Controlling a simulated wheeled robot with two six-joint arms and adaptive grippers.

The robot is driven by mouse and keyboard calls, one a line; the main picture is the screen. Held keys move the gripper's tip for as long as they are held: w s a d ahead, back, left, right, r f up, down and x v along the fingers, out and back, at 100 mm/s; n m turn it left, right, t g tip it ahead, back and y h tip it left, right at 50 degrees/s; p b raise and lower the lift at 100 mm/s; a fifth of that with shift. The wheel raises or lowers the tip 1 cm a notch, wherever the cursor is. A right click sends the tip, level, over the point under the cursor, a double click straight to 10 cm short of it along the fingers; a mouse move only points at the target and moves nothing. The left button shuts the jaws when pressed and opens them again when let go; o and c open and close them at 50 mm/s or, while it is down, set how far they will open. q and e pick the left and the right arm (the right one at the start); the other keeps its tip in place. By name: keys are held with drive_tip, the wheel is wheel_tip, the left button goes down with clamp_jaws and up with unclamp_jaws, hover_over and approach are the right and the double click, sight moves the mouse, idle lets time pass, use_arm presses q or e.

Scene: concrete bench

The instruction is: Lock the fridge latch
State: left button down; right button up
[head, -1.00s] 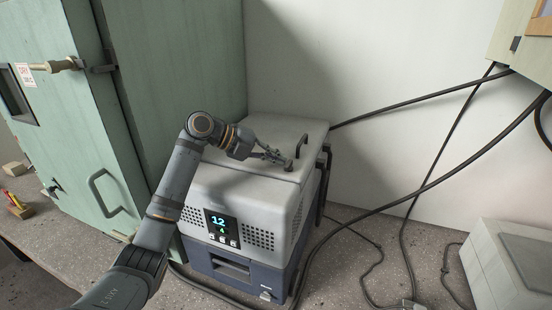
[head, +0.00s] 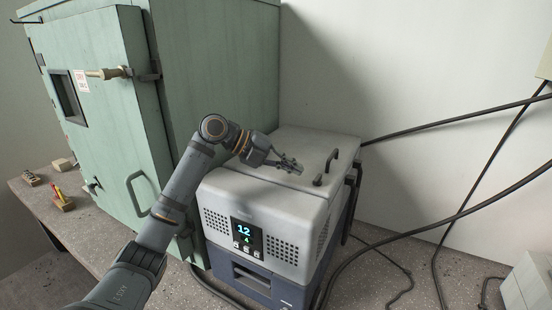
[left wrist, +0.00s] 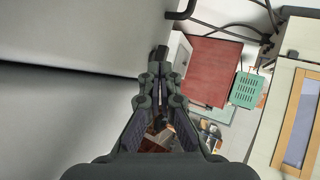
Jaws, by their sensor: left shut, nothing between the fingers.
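A grey box unit (head: 265,200) with a lit display reading 12 stands on the bench, with a black bent handle (head: 327,166) on its top. A tall green cabinet (head: 90,120) stands at the left. On its door are a brass-coloured latch (head: 105,73) with a dark bracket and a loop handle (head: 137,192). Which is the fridge is not marked. My left gripper (head: 296,167) is shut and empty over the unit's top, left of the black handle and apart from it. In the left wrist view my gripper's fingers (left wrist: 160,82) meet near a dark piece I cannot identify. My right gripper is out of view.
Black cables (head: 440,135) hang across the wall and bench at the right. A pale box (head: 528,285) is at the lower right. Small items (head: 62,198) lie on the bench left of the cabinet. The wall area above the unit is clear.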

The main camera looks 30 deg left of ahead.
use_arm(q)
drive_tip(key=v, duration=0.6)
drive_tip(key=shift+a, duration=0.55)
drive_tip(key=shift+s+a+r, duration=0.2)
drive_tip(key=shift+r, duration=0.1)
drive_tip(key=shift+f, duration=0.1)
